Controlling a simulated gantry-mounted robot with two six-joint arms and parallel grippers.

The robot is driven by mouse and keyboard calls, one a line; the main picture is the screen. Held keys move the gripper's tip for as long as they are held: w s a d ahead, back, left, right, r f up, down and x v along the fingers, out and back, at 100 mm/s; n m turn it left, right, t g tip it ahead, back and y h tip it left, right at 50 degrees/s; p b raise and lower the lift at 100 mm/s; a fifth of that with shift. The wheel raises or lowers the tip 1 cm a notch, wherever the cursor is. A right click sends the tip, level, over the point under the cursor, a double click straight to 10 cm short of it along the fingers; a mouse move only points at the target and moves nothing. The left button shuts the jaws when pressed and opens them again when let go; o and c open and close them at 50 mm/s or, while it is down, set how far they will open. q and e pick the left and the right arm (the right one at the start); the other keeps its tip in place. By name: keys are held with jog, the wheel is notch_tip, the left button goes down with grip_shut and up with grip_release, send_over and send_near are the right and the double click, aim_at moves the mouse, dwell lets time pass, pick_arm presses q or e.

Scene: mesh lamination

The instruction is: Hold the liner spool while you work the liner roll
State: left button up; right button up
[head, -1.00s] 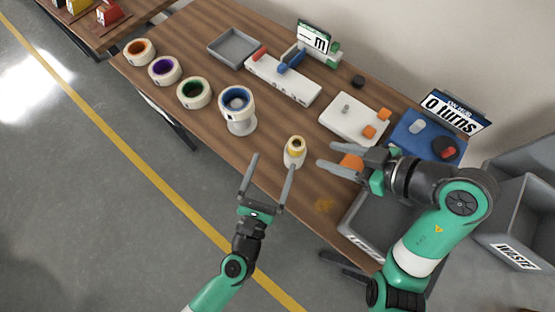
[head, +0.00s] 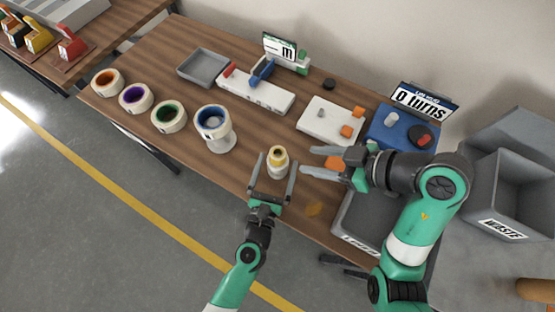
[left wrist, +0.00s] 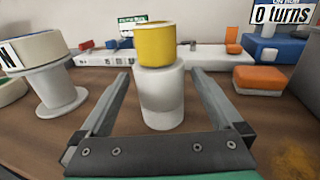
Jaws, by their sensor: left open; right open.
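A short white spool with a yellow top (head: 278,162), which looks like the liner spool, stands upright near the table's front edge. In the left wrist view this spool (left wrist: 161,85) rises between my spread left fingers, with gaps on both sides. My left gripper (head: 272,178) is open in front of it. My right gripper (head: 310,161) is open, to the right of the spool. An orange block (head: 335,163) shows between or beneath the right fingers; I cannot tell if it touches them. A larger white roll with a blue core (head: 212,120) sits on a white stand, left of the spool.
Rolls with orange (head: 106,82), purple (head: 134,97) and green (head: 168,115) cores line the left front. Behind are a grey tray (head: 203,68), a white block (head: 255,92), a white plate (head: 322,122) and a blue base (head: 395,125) below a "0 turns" sign (head: 423,101).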

pick_arm(q)
jog(key=shift+x, duration=0.75)
grip_shut()
dwell(0.4)
dwell(0.9)
